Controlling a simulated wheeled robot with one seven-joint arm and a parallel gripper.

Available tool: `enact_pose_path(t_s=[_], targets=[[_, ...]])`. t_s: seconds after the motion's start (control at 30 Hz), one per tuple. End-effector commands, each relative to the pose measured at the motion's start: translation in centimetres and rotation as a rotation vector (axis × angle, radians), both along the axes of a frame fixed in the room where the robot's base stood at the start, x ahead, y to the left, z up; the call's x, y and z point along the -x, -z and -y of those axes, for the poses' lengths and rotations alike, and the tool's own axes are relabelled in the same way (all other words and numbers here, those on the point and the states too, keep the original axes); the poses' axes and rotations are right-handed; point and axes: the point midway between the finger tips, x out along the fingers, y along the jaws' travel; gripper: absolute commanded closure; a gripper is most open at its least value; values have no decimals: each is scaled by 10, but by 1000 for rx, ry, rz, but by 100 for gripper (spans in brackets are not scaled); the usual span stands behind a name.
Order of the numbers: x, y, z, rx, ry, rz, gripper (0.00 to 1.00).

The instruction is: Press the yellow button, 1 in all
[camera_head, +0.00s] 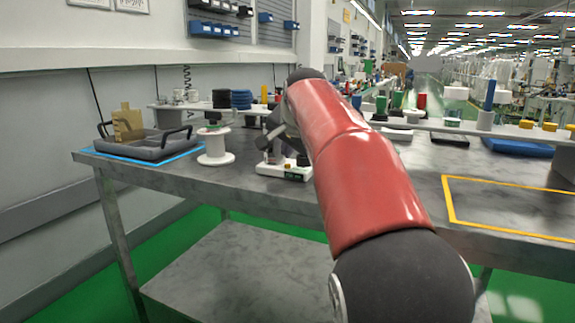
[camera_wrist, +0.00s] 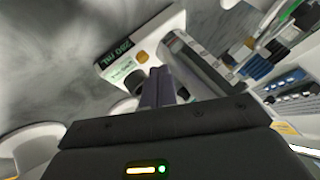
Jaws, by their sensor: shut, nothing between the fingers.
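The yellow button (camera_wrist: 141,56) is a small round cap on a white device (camera_wrist: 172,22) with a green-lettered label, seen in the wrist view. A dark round part sits beside it. My gripper (camera_wrist: 157,72) is shut and empty, its narrow fingers pointing at the device close to the button. I cannot tell whether the fingertips touch it. In the head view the white device (camera_head: 283,172) stands on the grey table, with my dark gripper (camera_head: 268,140) over it. I cannot make out the button there.
A white spool (camera_head: 215,147) stands left of the device. Further left is a grey tray (camera_head: 150,153) holding a brown piece. A raised shelf (camera_head: 455,127) with pegs and coloured parts runs behind. A yellow-outlined area (camera_head: 510,200) at right is clear.

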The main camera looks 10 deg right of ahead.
Motion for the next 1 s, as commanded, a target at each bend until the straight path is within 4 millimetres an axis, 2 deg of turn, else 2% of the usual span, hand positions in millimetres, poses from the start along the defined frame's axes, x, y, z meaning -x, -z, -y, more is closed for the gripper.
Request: enact_pose_path(t_s=[0.5,1.0], targets=[[0,0,0,0,0,0,100],[0,8,0,0,0,0,100]])
